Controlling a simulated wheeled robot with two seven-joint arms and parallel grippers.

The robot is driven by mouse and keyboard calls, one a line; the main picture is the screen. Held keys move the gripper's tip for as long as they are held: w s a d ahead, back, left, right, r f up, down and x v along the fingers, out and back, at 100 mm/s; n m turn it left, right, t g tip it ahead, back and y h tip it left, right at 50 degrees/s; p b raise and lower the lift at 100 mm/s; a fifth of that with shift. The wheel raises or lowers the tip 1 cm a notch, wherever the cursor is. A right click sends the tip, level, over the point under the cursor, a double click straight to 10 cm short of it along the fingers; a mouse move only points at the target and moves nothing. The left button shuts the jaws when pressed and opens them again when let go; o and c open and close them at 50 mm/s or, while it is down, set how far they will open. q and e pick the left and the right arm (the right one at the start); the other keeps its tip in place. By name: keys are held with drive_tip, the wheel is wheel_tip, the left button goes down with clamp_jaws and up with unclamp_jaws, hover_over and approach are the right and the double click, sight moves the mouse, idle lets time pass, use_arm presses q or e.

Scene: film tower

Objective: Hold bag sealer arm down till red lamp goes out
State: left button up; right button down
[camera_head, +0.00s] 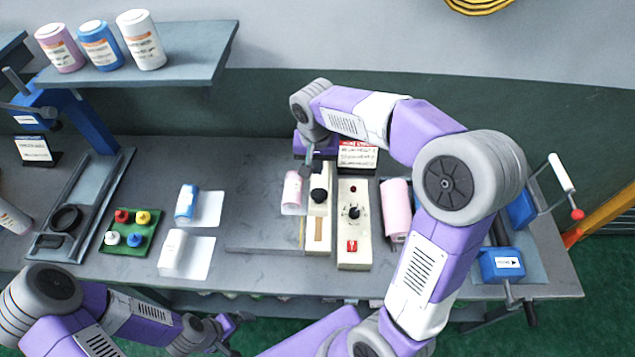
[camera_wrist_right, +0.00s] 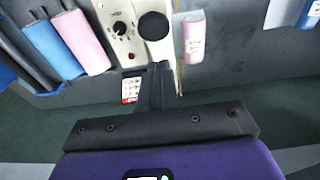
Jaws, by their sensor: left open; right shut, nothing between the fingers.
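The bag sealer (camera_head: 318,233) is a narrow cream unit in the middle of the bench. Its arm has a round black knob (camera_head: 318,196), which also shows large in the right wrist view (camera_wrist_right: 154,26). I cannot tell whether the arm is raised or down. The red lamp (camera_head: 352,189) is on the cream control box to its right and looks dark red; it also shows in the wrist view (camera_wrist_right: 132,56). My right gripper (camera_head: 308,160) is shut and empty, just behind the knob; contact is unclear. My left gripper (camera_head: 232,325) is open and empty before the bench's front edge.
A pink-and-white bag (camera_head: 292,190) lies left of the sealer. A pink roll (camera_head: 397,210) lies right of the control box (camera_head: 354,230). A sign (camera_head: 357,154) stands behind. Blue (camera_head: 187,202) and white (camera_head: 172,248) bags and a green tray (camera_head: 130,231) lie further left.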

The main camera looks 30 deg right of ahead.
hover_over(318, 191)
wheel_tip(318, 191, down, 4)
drive_tip(key=shift+w+f, duration=0.15)
drive_tip(key=shift+f, duration=0.1)
use_arm(q)
drive_tip(key=shift+f, duration=0.15)
use_arm(e)
drive_tip(key=shift+s+a+f, duration=0.1)
drive_tip(key=shift+s+f, duration=0.15)
drive_tip(key=shift+f, duration=0.4)
